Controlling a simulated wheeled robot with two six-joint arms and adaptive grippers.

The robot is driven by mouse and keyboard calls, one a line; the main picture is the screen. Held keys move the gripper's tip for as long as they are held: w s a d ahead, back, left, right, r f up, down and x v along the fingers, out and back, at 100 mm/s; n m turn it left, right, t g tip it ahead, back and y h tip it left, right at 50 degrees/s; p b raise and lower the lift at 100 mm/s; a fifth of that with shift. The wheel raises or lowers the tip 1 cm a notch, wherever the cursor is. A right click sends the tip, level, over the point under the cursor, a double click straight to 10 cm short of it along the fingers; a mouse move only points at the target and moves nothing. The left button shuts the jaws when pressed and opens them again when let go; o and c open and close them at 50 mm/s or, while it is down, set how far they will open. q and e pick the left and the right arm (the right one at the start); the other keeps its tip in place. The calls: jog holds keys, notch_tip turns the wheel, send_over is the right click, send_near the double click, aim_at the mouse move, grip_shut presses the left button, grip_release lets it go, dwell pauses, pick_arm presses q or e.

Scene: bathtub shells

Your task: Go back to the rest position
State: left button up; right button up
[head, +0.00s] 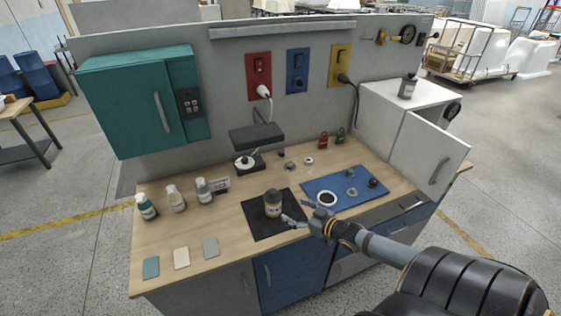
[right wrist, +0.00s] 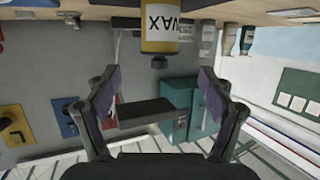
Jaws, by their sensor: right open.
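My right gripper (head: 296,212) is over the front of the workbench, by the right edge of a black mat (head: 262,226). It is open and empty. A bottle with a yellow label (head: 273,208) stands upright on that mat, just left of the fingers and apart from them. In the right wrist view the picture is upside down; the spread fingers (right wrist: 157,85) have nothing between them, and the bottle labelled WAX (right wrist: 160,38) shows beyond them near the top. My left gripper is not in view.
A blue mat (head: 338,203) with small parts lies right of my gripper. Several bottles (head: 176,199) and sample cards (head: 181,258) are at the left. A white cabinet's door (head: 435,155) stands open at the right. A shelf (head: 256,135) juts from the back panel.

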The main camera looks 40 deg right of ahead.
jog(key=s+a+f+g+h, duration=0.1)
jog(key=s+a+f+g, duration=0.15)
jog(key=a, duration=0.35)
jog(key=s+a+f+g, duration=0.1)
jog(key=s+a+g, duration=0.25)
jog(key=a, duration=0.25)
jog(key=s+a+r+m+g+h, duration=0.1)
jog(key=s+r+g, duration=0.1)
jog(key=s, duration=0.4)
jog(key=s+a+r+g+h, duration=0.1)
jog(key=s+a+r+g, duration=0.15)
jog(key=s, duration=0.25)
jog(key=s+d+f+g+b, duration=0.1)
jog(key=s+d+f+b, duration=0.1)
jog(key=f, duration=1.5)
jog(key=s+d+f+g+b, duration=0.1)
jog(key=s+d+f+b, duration=0.15)
jog(key=f, duration=1.45)
jog(key=s+f+b, duration=0.3)
jog(key=s+f, duration=1.3)
jog(key=shift+s+f+g, duration=0.3)
jog(key=shift+s+g, duration=0.05)
